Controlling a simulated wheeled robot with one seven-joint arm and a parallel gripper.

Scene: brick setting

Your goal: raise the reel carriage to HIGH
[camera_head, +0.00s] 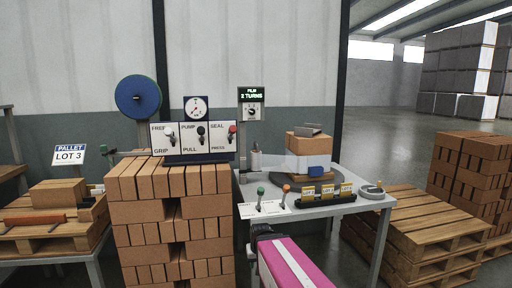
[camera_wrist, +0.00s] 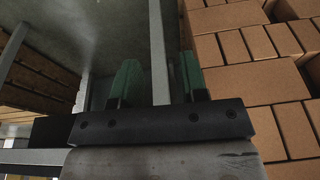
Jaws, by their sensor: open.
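A small white cylinder (camera_head: 256,159) stands low beside the mast under the film display (camera_head: 251,95); it looks like the film reel, but its carriage is too small to make out. The display reads "2 TURNS" and has a knob below. A white plate (camera_head: 270,208) on the table's front left carries a green-knobbed lever (camera_head: 260,194) and an orange-knobbed lever (camera_head: 286,189); its lettering is unreadable. In the wrist view my gripper (camera_wrist: 157,82) is open and empty, its green fingers apart. A grey bar shows between them in the picture. My gripper touches no lever there.
A brick stack (camera_head: 170,212) rises left of the grey table (camera_head: 345,203). Bricks partly wrapped in white film (camera_head: 307,164) sit on a dark round plate. A panel (camera_head: 200,138) with several levers and a blue reel (camera_head: 138,96) are at left. Pallets (camera_head: 410,228) stand right.

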